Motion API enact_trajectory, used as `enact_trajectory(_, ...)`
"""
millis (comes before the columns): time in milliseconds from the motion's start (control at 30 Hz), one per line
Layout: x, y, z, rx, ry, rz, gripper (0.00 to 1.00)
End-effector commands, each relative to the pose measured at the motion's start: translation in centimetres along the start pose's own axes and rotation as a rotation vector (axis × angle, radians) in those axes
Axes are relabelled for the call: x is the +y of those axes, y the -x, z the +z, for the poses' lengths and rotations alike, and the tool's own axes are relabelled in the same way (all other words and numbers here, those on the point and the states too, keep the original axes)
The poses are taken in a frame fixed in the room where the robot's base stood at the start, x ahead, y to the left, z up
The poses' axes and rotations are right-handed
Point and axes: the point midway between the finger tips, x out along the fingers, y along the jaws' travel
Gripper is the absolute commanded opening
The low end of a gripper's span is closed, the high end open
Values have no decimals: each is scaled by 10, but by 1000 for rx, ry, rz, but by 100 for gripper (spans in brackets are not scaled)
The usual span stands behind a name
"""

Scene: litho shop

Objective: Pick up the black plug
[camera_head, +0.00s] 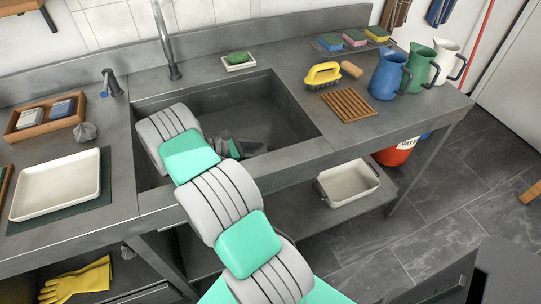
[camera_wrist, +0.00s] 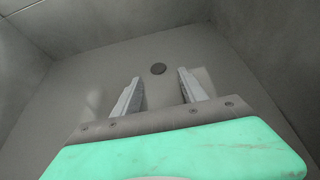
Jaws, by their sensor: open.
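In the wrist view a small dark round disc (camera_wrist: 158,69), which looks like the black plug, lies on the grey sink floor. I cannot tell whether it sits in a drain hole. My gripper (camera_wrist: 159,77) is open and empty, its two pale fingers pointing towards the disc, which shows just beyond and between the fingertips. In the head view my gripper (camera_head: 244,147) is down inside the sink basin (camera_head: 290,108). The plug is not clearly seen there, as my arm and gripper cover part of the basin.
The sink's steel walls stand around my gripper. A tall tap (camera_head: 168,45) rises behind the basin. A green soap on a white dish (camera_head: 238,63) sits behind it. A yellow brush (camera_head: 322,75), wooden rack (camera_head: 348,104) and blue jug (camera_head: 386,76) stand to the right, a white tray (camera_head: 57,184) left.

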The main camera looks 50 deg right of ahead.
Motion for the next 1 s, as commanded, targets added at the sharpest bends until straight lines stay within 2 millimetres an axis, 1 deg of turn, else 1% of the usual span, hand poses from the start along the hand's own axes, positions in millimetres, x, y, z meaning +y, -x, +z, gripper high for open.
enact_trajectory(200,0,-38,4,2,0,-3,50)
enact_trajectory(267,0,-46,4,2,-1,-2,50)
enact_trajectory(367,0,-51,3,2,-1,0,50)
enact_trajectory(533,0,-50,3,3,-1,1,49)
enact_trajectory(1000,0,-50,3,3,-1,0,11)
